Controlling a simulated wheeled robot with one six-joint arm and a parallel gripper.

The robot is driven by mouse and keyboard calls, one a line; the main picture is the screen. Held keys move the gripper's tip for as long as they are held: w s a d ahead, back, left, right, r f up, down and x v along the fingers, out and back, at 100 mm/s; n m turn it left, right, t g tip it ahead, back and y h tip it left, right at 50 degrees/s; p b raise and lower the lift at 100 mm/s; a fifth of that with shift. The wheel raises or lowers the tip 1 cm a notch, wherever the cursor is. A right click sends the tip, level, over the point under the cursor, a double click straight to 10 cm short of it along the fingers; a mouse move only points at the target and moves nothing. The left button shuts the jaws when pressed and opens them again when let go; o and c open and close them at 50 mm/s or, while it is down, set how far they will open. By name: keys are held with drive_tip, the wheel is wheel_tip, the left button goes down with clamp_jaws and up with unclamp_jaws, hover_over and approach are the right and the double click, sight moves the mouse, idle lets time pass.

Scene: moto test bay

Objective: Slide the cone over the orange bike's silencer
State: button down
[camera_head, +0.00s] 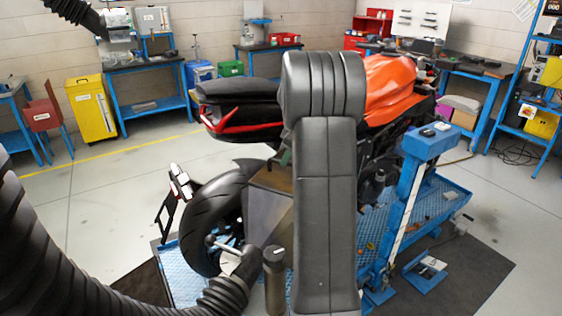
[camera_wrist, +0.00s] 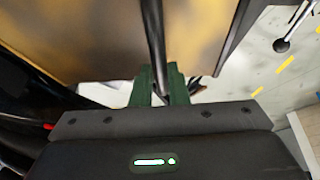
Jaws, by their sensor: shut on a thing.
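The orange bike (camera_head: 390,85) stands on a blue lift, its black tail and rear wheel toward me. A brownish metal cone (camera_head: 268,208) is beside the rear wheel, partly hidden by my arm. It fills the upper part of the wrist view (camera_wrist: 85,40). My gripper's green fingers (camera_wrist: 162,88) are shut on a dark bar in front of the cone's face, apparently its handle. In the head view my arm hides most of my gripper. I cannot make out the silencer in either view; whether the cone is around it or beside it cannot be told.
A black ribbed hose (camera_head: 45,250) runs along the lower left toward the cone. The blue lift deck (camera_head: 450,190) and a blue post (camera_head: 405,190) are at right. Workbenches and a yellow cabinet (camera_head: 92,110) line the back wall. The floor at left is clear.

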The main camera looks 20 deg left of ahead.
drive_tip(key=shift+w+r, duration=0.2)
drive_tip(key=c, duration=1.8)
unclamp_jaws()
drive_tip(key=o, duration=0.4)
drive_tip(key=shift+w+a+f, duration=0.1)
drive_tip(key=b+v, duration=0.1)
drive_tip(key=v, duration=1.3)
drive_tip(key=shift+f, duration=0.15)
